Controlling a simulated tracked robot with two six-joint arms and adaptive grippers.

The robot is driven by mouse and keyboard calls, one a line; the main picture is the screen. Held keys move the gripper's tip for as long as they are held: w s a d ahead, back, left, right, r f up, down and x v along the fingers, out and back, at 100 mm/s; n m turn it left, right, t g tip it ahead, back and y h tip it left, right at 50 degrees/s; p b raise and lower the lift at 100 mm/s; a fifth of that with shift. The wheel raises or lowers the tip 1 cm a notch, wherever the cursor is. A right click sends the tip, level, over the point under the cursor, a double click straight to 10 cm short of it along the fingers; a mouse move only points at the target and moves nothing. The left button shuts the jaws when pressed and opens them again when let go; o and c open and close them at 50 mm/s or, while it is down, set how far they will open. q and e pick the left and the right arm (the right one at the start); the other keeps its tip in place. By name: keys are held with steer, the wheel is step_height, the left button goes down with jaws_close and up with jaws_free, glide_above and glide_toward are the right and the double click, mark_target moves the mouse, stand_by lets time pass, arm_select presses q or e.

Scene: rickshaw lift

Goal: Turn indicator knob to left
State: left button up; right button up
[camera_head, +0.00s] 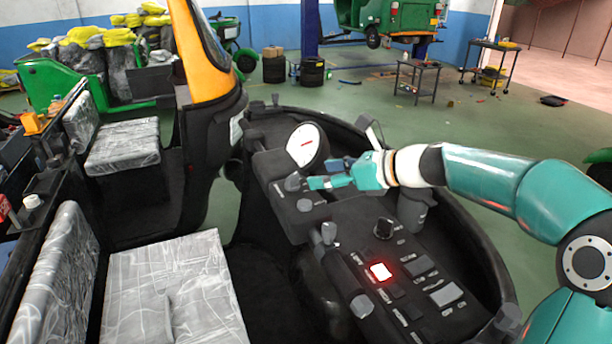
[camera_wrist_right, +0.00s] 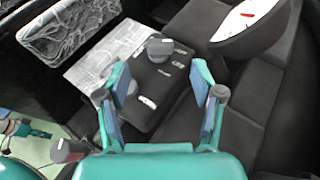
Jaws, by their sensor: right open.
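A dark knob (camera_head: 293,182) stands on the raised black dash panel just left of and below the round white gauge (camera_head: 307,146). A second knob (camera_head: 304,205) sits below it on the same panel. I cannot read which is the indicator knob. My right gripper (camera_head: 318,183) reaches in from the right, with its fingertips close beside the upper knob. In the wrist view my right gripper (camera_wrist_right: 161,82) is open, its fingers spread with nothing between them. A grey knob (camera_wrist_right: 160,47) on a labelled black panel shows beyond the fingertips. My left gripper is not in view.
The lower console has another knob (camera_head: 383,229), a lit red-white button (camera_head: 381,271), switches and a lever (camera_head: 329,234). Plastic-wrapped seats (camera_head: 165,285) lie at the left. A yellow and black pillar (camera_head: 205,60) rises behind them.

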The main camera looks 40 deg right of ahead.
steer(key=shift+v, duration=1.4)
